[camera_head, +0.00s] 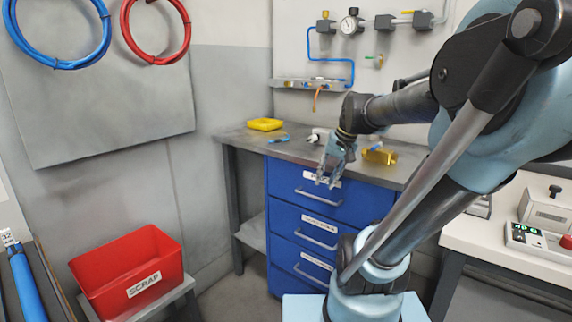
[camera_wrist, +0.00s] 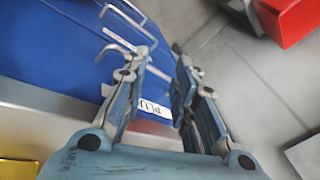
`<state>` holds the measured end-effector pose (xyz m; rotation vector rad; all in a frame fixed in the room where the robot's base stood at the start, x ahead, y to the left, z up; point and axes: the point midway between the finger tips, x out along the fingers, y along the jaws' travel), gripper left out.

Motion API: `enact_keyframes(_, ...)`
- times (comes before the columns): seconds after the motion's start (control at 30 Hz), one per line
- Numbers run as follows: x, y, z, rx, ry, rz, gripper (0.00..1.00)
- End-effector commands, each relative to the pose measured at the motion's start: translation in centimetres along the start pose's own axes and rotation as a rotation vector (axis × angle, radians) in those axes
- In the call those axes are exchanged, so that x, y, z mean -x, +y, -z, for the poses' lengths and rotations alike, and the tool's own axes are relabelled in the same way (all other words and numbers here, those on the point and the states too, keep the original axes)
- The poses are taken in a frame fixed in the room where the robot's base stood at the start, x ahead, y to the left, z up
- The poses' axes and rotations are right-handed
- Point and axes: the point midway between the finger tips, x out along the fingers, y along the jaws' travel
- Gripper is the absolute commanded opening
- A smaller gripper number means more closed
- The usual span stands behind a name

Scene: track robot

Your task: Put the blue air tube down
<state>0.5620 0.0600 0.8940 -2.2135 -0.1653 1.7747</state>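My gripper (camera_head: 327,181) hangs in front of the blue drawer cabinet, at the bench's front edge. In the wrist view its fingers (camera_wrist: 162,50) stand apart with nothing seen between them. A coiled blue tube (camera_head: 62,64) hangs on the wall panel at upper left. A thin bent blue tube (camera_head: 331,60) runs on the back wall board below a gauge. I cannot tell which of these is the task's blue air tube.
The bench (camera_head: 235,134) holds a yellow tray (camera_head: 265,124) and a brass-coloured part (camera_head: 380,156). The blue drawers (camera_head: 310,194) have protruding handles. A red SCRAP bin (camera_head: 125,272) stands at lower left. A control panel (camera_head: 540,240) is at right. Floor shows between bin and drawers.

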Motion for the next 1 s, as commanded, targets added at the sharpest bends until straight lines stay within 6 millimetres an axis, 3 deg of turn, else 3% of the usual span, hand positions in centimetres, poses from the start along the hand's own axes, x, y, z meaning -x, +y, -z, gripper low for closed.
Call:
enact_keyframes(0.1, -1.7, 2.4, -3.7, 0.042, -0.004, -0.062, 0.26)
enact_keyframes(0.3, -4.5, 6.5, -9.2, 0.110, -0.013, -0.170, 0.26)
enact_keyframes(0.5, -6.7, 9.7, -12.9, 0.161, -0.023, -0.250, 0.26)
enact_keyframes(0.7, -7.5, 10.9, -14.2, 0.180, -0.027, -0.281, 0.26)
enact_keyframes(1.0, -7.6, 10.9, -14.2, 0.181, -0.027, -0.282, 0.26)
